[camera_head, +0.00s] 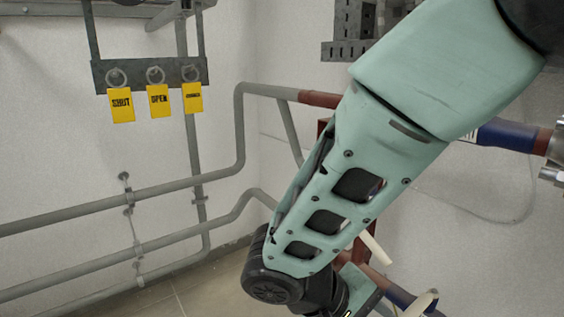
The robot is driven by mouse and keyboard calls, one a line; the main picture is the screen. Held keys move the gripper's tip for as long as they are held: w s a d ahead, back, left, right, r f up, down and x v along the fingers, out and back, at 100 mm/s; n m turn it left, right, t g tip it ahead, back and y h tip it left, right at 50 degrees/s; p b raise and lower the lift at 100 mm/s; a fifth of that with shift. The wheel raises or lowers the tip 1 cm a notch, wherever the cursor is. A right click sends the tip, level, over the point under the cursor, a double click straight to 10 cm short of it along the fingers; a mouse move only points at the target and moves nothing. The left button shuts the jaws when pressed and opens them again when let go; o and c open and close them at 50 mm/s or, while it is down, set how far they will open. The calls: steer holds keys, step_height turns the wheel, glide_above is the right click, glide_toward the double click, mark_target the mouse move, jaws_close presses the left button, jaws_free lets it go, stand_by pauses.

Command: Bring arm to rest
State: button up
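My arm, with pale green covers and black joints, reaches from the upper right down to the lower middle of the head view. Its black wrist joint is near the bottom edge. My gripper is not clearly visible; the end of the arm runs down past the wrist toward the bottom edge. I cannot see anything held.
Three yellow tags, one reading SHUT (121,104), one OPEN (159,100) and a third (192,97), hang on a metal rack (135,66) at upper left. Grey pipes (100,203) run along the white wall. A blue pipe section (507,135) is right, behind my arm.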

steer(key=s+r+n+y, duration=0.3)
steer(key=s+r+y, duration=0.2)
steer(key=s+y, duration=0.45)
step_height(320, 180, up, 20)
steer(key=p, duration=2)
steer(key=shift+d+r+g, duration=0.2)
steer(key=shift+d+g, duration=0.05)
steer(key=shift+g, duration=0.15)
steer(key=shift+s, duration=0.1)
